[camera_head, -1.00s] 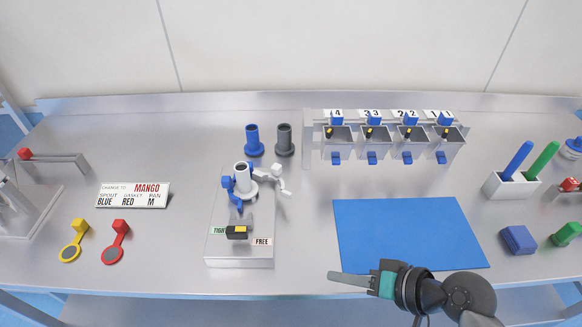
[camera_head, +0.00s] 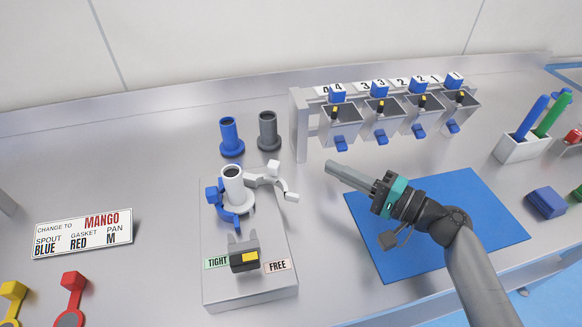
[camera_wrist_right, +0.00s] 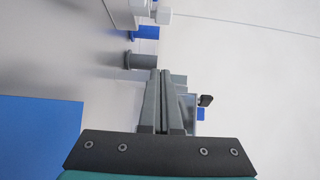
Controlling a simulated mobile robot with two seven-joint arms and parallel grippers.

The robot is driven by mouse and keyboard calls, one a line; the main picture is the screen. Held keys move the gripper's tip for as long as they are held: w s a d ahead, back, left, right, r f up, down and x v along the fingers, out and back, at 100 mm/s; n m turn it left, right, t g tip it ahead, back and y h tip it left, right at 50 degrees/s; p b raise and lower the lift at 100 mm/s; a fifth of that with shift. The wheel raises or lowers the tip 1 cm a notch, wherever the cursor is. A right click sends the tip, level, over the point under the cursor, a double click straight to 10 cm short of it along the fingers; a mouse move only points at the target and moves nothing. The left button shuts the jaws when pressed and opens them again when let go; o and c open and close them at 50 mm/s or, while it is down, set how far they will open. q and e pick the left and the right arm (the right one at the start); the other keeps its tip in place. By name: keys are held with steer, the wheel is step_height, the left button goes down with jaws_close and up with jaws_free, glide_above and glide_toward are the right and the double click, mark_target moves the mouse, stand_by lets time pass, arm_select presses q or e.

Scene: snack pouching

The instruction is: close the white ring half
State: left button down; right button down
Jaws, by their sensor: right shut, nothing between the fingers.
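The white ring half (camera_head: 272,178) stands swung out to the right of the white spout (camera_head: 232,182) on the grey fixture block. Its small white knob is on top and its curved arm ends apart from the spout. The blue ring half (camera_head: 229,207) lies at the spout's left and front. My right gripper (camera_head: 333,168) is shut and empty, to the right of the white ring half and apart from it, pointing left. In the right wrist view, its two fingers (camera_wrist_right: 164,100) lie together; a white piece (camera_wrist_right: 138,12) shows at the top. My left gripper is out of view.
A latch with a yellow mark (camera_head: 245,257) sits between the TIGHT and FREE labels. Blue (camera_head: 231,138) and grey (camera_head: 268,132) spouts stand behind the fixture. A rack of numbered bins (camera_head: 340,125) is at the back. The blue mat (camera_head: 430,230) is under my right arm.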

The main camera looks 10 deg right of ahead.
mark_target(276, 180)
steer(key=shift+w+a+r, duration=0.1)
steer(key=shift+w+a, duration=0.05)
steer(key=shift+w, duration=0.05)
steer(key=p+x, duration=0.1)
steer(key=x, duration=0.7)
steer(key=shift+w+a, duration=0.3)
steer(key=shift+s+a+p, duration=0.2)
steer(key=shift+s+a, duration=0.2)
steer(key=shift+s, duration=0.2)
steer(key=shift+s+a+p, duration=0.2)
steer(key=shift+s+a, duration=0.2)
steer(key=shift+s, duration=0.15)
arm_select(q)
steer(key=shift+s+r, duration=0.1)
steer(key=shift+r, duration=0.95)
arm_select(e)
steer(key=shift+s+a, duration=0.3)
steer(key=shift+s, duration=0.2)
